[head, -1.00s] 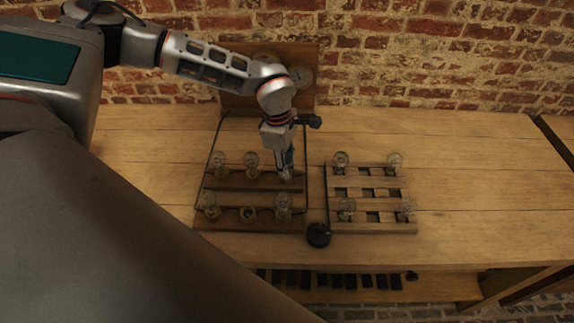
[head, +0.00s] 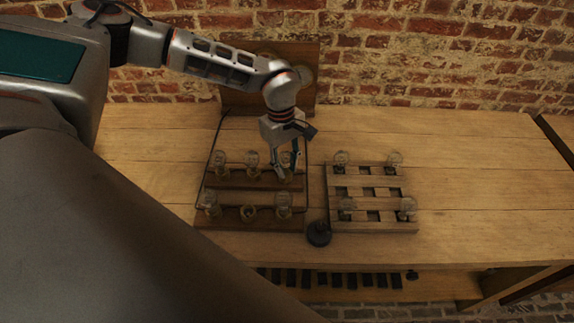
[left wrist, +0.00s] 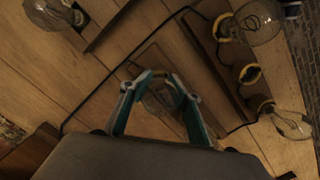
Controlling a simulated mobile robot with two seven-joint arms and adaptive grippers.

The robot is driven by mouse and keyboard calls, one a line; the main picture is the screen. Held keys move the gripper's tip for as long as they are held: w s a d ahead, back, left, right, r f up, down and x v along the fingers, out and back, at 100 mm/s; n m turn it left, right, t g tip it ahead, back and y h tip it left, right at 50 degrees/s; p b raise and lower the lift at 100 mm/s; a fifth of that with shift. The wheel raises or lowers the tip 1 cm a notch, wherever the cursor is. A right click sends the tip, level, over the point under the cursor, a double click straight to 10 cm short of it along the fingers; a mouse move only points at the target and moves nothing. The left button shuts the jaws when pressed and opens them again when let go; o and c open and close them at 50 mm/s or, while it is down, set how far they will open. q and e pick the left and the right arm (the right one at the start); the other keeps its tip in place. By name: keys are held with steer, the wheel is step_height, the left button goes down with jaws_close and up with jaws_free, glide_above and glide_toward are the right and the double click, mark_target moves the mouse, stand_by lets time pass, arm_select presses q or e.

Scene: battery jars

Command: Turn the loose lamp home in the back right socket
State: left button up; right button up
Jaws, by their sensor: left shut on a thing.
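My left gripper (head: 286,170) is over the back right socket of the dark wooden lamp board (head: 235,183). It is shut on the clear glass lamp there (head: 285,176), which the fingers partly hide. In the left wrist view, the teal fingers of the left gripper (left wrist: 162,88) stand on either side of the lamp's glass (left wrist: 160,98). The socket under the lamp is hidden, so I cannot tell how deep the lamp sits. My right gripper is not in view.
Other lamps stand on the board, including the front right one (head: 284,204); the front middle socket (head: 248,213) is empty. A slatted rack (head: 370,227) with several lamps is to the right. A round black object (head: 318,234) lies between them. The table's right side is clear.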

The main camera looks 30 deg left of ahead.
arm_select(q)
steer(key=shift+m, duration=0.5)
steer(key=o, duration=1.4)
steer(key=shift+o, duration=0.2)
steer(key=r, duration=0.4)
steer(key=a+r, duration=0.1)
steer(key=r, duration=0.7)
steer(key=shift+w+a, duration=0.15)
steer(key=shift+w, duration=0.15)
